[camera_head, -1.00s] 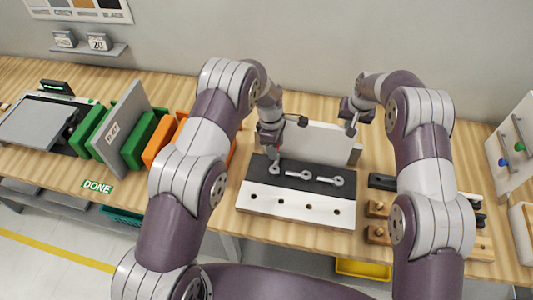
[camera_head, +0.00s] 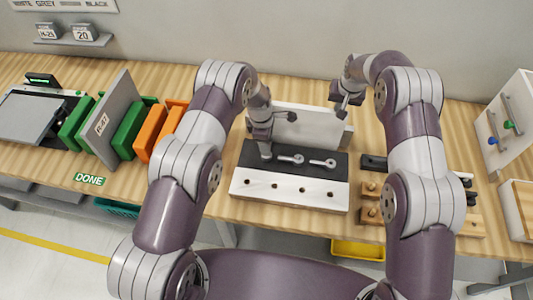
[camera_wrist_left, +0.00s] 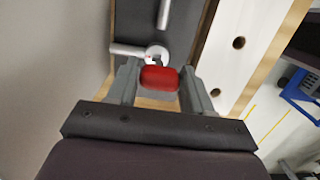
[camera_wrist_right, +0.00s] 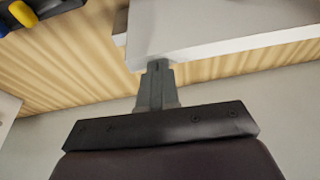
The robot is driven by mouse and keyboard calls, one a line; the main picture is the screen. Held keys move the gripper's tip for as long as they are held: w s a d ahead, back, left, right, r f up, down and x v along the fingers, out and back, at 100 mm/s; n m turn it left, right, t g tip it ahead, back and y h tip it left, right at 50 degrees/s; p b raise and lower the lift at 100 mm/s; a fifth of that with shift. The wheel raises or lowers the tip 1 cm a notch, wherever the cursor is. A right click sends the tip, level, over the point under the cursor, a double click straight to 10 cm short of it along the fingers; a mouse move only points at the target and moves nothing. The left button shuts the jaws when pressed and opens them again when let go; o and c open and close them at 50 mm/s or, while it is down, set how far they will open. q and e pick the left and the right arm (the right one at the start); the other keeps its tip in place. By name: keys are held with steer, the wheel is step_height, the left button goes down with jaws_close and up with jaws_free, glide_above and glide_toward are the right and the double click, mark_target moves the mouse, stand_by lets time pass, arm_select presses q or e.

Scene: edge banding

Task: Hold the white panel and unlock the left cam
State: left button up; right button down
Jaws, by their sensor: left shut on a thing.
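The white panel (camera_head: 300,128) stands upright behind a fixture with a black top strip (camera_head: 335,173). Two silver cams, the middle one (camera_head: 290,159) and the right one (camera_head: 322,163), show on the strip. The left cam is mostly hidden under my left gripper (camera_head: 265,154) in the head view. In the left wrist view, my left gripper (camera_wrist_left: 159,82) is shut on a red piece (camera_wrist_left: 159,78) just beside a silver cam (camera_wrist_left: 157,52). My right gripper (camera_head: 341,104) is at the panel's right end; its fingers (camera_wrist_right: 157,70) look together at the panel's edge (camera_wrist_right: 205,48).
The fixture's white front (camera_head: 290,192) has several dark holes. Orange bins (camera_head: 150,133) and green bins stand left of my left arm. Wooden blocks (camera_head: 370,212) lie right of the fixture, and a white cabinet (camera_head: 505,125) stands at the far right.

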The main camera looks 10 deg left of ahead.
arm_select(q)
step_height(320, 180, up, 4)
steer(key=shift+w+f, duration=0.1)
steer(key=shift+r, duration=0.3)
steer(key=shift+f, duration=2.85)
steer(key=shift+w+f, duration=0.1)
steer(key=shift+f, duration=0.05)
steer(key=shift+f, duration=0.9)
